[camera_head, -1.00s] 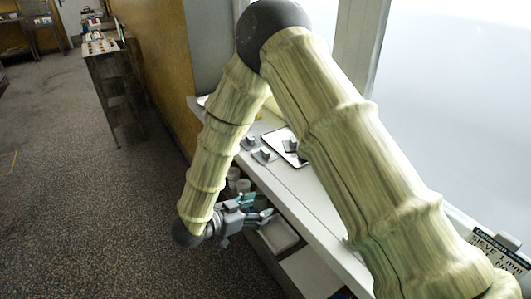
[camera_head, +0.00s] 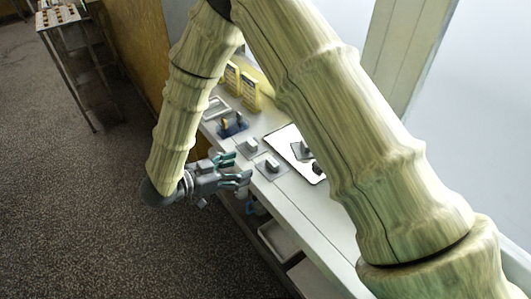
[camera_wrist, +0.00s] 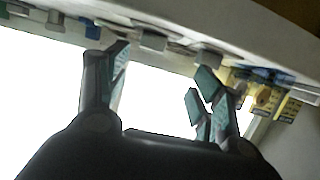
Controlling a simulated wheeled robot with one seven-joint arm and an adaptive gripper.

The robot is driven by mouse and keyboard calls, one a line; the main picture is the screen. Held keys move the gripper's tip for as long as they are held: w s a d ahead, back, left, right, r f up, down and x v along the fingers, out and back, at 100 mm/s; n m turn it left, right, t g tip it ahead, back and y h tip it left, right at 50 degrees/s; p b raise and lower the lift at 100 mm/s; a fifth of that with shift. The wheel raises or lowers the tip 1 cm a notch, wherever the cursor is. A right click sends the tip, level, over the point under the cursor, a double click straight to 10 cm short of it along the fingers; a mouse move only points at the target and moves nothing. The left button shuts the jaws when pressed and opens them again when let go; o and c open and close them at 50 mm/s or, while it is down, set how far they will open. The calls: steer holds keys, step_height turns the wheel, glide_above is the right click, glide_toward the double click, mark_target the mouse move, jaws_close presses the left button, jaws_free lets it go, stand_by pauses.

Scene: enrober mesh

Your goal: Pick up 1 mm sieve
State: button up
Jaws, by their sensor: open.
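My gripper (camera_head: 236,170) is open and empty, at the front edge of the white counter (camera_head: 309,219). Its two fingers show wide apart in the wrist view (camera_wrist: 158,84). Small grey-handled flat pieces lie on the counter just past the fingertips: one (camera_head: 249,146) and another (camera_head: 272,165). A third grey piece (camera_head: 304,149) lies on a white, dark-rimmed tray (camera_head: 283,138) farther right. I cannot tell which of these is the 1 mm sieve; no sieve label is readable now. In the wrist view, grey pieces (camera_wrist: 206,55) appear along the counter at the top.
Yellow boxes (camera_head: 249,92) and a dark blue holder (camera_head: 232,125) stand at the counter's far end. A shelf with a pale tray (camera_head: 281,239) is below the counter. A window is behind, and open floor (camera_head: 90,200) lies left.

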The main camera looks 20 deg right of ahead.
mark_target(269, 162)
steer(key=d, duration=0.1)
steer(key=s+d, duration=0.1)
steer(key=d, duration=0.1)
steer(key=d+p, duration=0.1)
steer(key=shift+s+d+r, duration=0.15)
steer(key=shift+d+r, duration=0.1)
steer(key=shift+d, duration=0.05)
steer(key=w+f, duration=0.1)
steer(key=w+d+f, duration=0.1)
steer(key=shift+w+p, duration=0.3)
steer(key=shift+p, duration=0.05)
steer(key=d, duration=0.1)
steer(key=d+p, duration=0.1)
steer(key=d, duration=0.2)
steer(key=shift+w+f+p, duration=0.15)
steer(key=shift+f+p, duration=0.2)
steer(key=shift+w+d+f, duration=0.1)
steer(key=shift+w+f, duration=0.2)
steer(key=shift+s+r, duration=0.2)
steer(key=shift+c, duration=1.2)
steer(key=c, duration=0.9)
